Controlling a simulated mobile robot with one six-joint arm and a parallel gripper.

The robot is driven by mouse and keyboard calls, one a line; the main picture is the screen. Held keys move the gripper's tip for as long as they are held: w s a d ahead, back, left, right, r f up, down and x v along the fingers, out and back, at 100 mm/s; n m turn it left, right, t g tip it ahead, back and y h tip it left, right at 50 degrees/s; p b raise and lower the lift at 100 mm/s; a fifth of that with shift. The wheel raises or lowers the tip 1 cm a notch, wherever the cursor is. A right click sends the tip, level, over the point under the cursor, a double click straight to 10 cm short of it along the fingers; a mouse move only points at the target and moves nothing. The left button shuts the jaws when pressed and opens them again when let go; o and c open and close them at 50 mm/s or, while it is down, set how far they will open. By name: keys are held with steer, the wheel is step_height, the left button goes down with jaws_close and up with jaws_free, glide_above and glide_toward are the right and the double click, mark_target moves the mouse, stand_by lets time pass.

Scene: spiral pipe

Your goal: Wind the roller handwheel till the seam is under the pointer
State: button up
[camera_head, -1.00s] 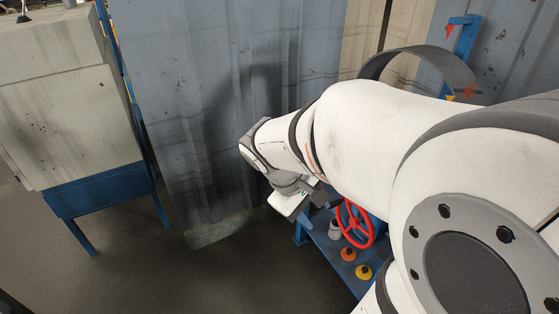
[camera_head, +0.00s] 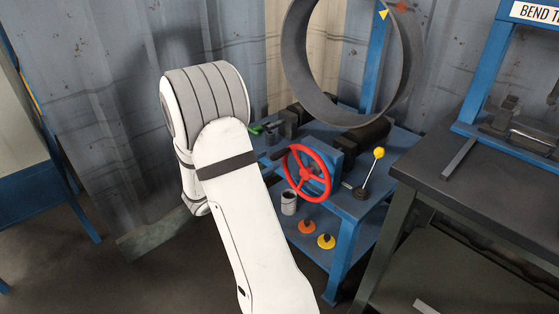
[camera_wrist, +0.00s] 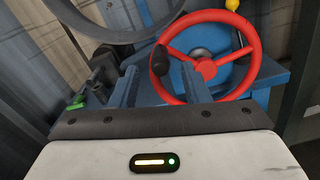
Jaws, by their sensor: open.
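The red handwheel (camera_head: 306,174) is on the front of the blue roller stand. In the wrist view the handwheel (camera_wrist: 207,68) is ahead, with its black handle knob (camera_wrist: 160,60) at the left of the rim. A large dark pipe ring (camera_head: 298,75) stands upright on the rollers. A yellow pointer (camera_head: 384,14) is at its upper right. A red-orange mark (camera_head: 402,6) shows just right of the pointer; I cannot tell if it is the seam. My gripper (camera_wrist: 160,86) is open and empty, its fingers short of the wheel. The arm hides it in the head view.
A lever with a yellow ball (camera_head: 378,153) stands right of the wheel. A grey cup (camera_head: 289,202) and orange and yellow knobs (camera_head: 326,241) sit below it. A dark workbench (camera_head: 440,180) is close on the right. A corrugated wall is behind; floor is open at left.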

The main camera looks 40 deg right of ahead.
mark_target(289, 149)
steer(key=d, duration=0.6)
steer(key=shift+w+d+b, duration=0.25)
steer(key=shift+d+b, duration=0.1)
steer(key=shift+b, duration=0.05)
steer(key=shift+r, duration=0.1)
jaws_close()
steer(key=shift+a, duration=0.1)
